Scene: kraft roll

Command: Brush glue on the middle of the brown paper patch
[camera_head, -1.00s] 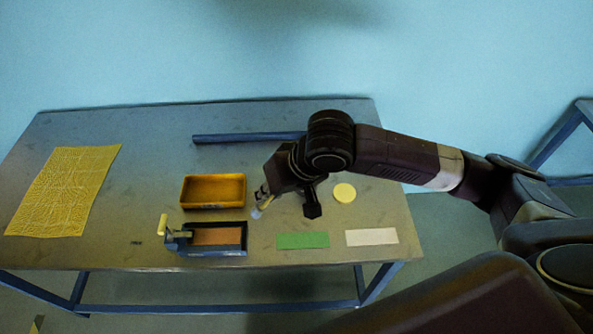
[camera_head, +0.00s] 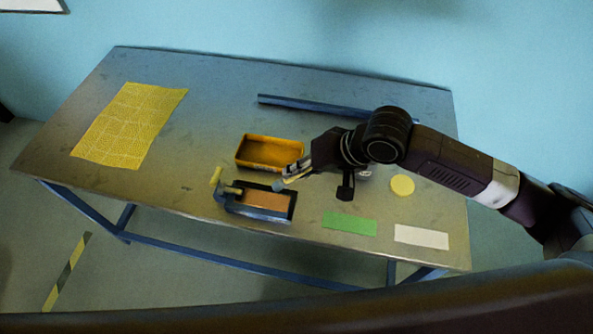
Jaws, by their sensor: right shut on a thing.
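The brown paper patch (camera_head: 262,200) lies flat inside a dark blue-grey frame (camera_head: 270,215) near the front edge of the table. My right gripper (camera_head: 297,174) is shut on a small brush with a pale yellowish handle. The brush's grey-blue tip (camera_head: 278,186) points down and left and appears over the frame's back right edge, beside the patch. I cannot tell how high the tip is above the frame. No glue shows clearly on the patch. My left gripper is not in view.
An orange tray (camera_head: 240,158) stands just behind the frame. A yellow disc (camera_head: 402,185), green strip (camera_head: 350,223) and white strip (camera_head: 421,237) lie to the right. A yellow patterned sheet (camera_head: 130,125) lies far left; a blue bar (camera_head: 320,105) lies behind. The left middle of the table is clear.

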